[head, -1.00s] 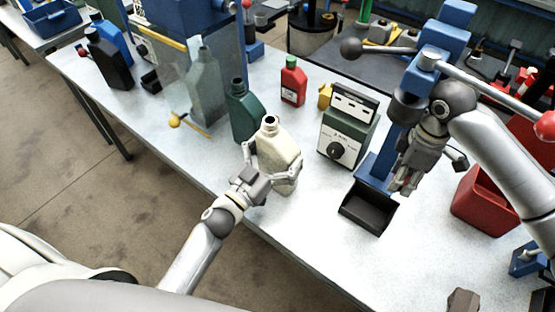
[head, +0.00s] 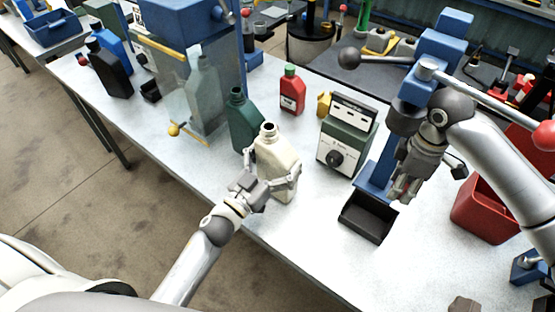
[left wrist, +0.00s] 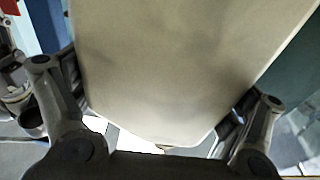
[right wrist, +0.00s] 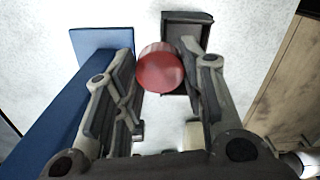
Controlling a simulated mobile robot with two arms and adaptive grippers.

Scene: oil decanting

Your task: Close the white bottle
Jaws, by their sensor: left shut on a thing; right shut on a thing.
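The white bottle (head: 277,158) is cream-white and roughly upright, with its round mouth open at the top. My left gripper (head: 272,184) is shut around its lower body; the bottle also fills the left wrist view (left wrist: 185,70). The bottle is near the table's front edge; whether its base touches the table is unclear. My right gripper (head: 404,190) is beside the blue press, above the black bin. In the right wrist view, the right gripper (right wrist: 163,75) is shut on a round red cap (right wrist: 160,70) at its fingertips. The cap is not clear in the head view.
A dark green bottle (head: 243,122) stands just behind the white bottle. A small red bottle (head: 291,92) and a green-white machine (head: 346,138) stand further back. The black bin (head: 367,218) is below my right gripper. A red crate (head: 484,212) is at the right.

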